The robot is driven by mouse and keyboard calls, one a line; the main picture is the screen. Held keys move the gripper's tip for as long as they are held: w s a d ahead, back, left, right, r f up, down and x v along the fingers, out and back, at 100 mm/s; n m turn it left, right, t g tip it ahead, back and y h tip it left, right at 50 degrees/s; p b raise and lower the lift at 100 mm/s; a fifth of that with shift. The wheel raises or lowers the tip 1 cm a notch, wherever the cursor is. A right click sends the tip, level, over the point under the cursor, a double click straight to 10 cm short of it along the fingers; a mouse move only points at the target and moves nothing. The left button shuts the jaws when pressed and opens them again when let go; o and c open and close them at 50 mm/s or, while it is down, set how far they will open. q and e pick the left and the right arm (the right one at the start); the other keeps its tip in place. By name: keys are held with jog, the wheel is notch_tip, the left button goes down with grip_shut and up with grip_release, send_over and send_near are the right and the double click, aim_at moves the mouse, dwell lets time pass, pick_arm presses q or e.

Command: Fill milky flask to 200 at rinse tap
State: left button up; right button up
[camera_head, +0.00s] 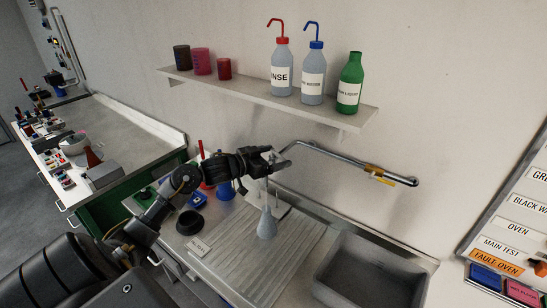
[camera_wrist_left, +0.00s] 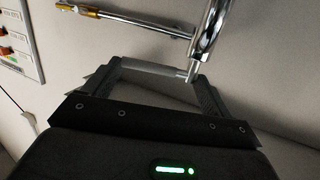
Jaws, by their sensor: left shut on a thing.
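The milky flask (camera_head: 267,224) is pale grey with a rounded body and a slim neck. In the head view it is upright below my left gripper (camera_head: 273,162), over the ribbed drainboard. My left gripper is shut on the top of its neck. In the left wrist view a grey band of the flask (camera_wrist_left: 155,69) spans between the fingers of that gripper (camera_wrist_left: 160,80). The rinse tap (camera_head: 335,158) is a chrome wall pipe; its spout (camera_wrist_left: 207,45) ends close at the fingertips. The water level and the 200 mark cannot be made out. My right gripper is out of view.
The sink basin (camera_head: 370,278) lies right of the ribbed drainboard (camera_head: 290,253). The tap's brass handle (camera_head: 382,174) is on the wall side. A shelf (camera_head: 270,98) above holds bottles and cups. Blue and red items stand behind my left arm.

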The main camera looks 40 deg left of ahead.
pick_arm(q)
jog(key=y, duration=0.1)
jog(key=n+y, duration=0.1)
jog(key=n+y+p, duration=0.1)
jog(key=shift+w+d+t, duration=0.25)
jog(key=shift+d+t, duration=0.15)
jog(key=shift+w+d+f+n+y+b, duration=0.1)
jog(key=shift+w+n+y+b, duration=0.05)
jog(key=shift+n+y+b, duration=0.3)
jog(key=shift+w+n+y, duration=0.1)
jog(key=shift+n+y, duration=0.15)
jog(key=shift+y, duration=0.3)
jog(key=o, duration=0.8)
jog(key=shift+o, duration=0.2)
